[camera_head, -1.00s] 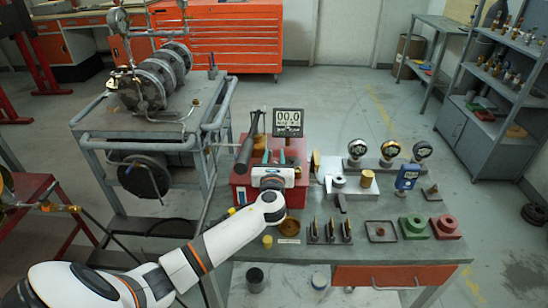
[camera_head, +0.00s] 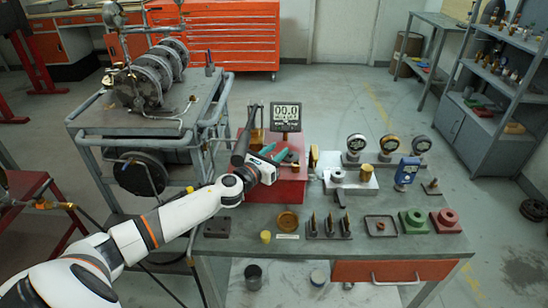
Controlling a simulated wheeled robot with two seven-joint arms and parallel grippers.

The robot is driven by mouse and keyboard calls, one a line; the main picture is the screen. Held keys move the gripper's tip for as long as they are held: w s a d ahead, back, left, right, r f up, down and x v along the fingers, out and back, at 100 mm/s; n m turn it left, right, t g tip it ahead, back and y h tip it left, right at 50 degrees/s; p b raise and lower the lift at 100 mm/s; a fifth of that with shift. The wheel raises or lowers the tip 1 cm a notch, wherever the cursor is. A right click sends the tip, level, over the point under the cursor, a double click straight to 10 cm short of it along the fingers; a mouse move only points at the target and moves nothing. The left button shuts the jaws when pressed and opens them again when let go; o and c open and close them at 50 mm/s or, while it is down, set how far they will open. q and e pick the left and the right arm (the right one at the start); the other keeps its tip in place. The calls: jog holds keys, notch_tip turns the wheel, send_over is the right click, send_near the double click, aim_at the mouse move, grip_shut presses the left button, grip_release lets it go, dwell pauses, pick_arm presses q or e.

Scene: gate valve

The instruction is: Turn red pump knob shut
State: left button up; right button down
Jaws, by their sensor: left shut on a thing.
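The red pump (camera_head: 292,190) is a red box on the workbench, with a display (camera_head: 286,117) reading 00.0 at its back. My left gripper (camera_head: 281,156) reaches over the pump top from the left. Its teal fingertips are shut on a small part there, which I take to be the pump knob. The gripper hides most of the knob, so its colour and turn angle cannot be told. A black-handled lever (camera_head: 241,147) stands just left of the gripper. My right gripper is not in view.
A silver block with a brass cap (camera_head: 388,172) and several gauges stand right of the pump. A red flanged piece (camera_head: 445,222) and a green one (camera_head: 413,221) lie at the bench's right. A metal cart (camera_head: 152,125) with flanged pipework stands at the left.

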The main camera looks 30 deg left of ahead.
pick_arm(q)
jog(key=shift+d+f+m+h+b, duration=0.1)
jog(key=shift+f+m+h+b, duration=0.05)
jog(key=shift+m+h+b, duration=0.85)
jog(key=shift+g+h+b, duration=0.3)
jog(key=shift+h+b, duration=0.2)
jog(key=shift+h, duration=0.2)
jog(key=shift+r, duration=0.2)
jog(key=o, duration=1)
jog(key=shift+c, duration=0.2)
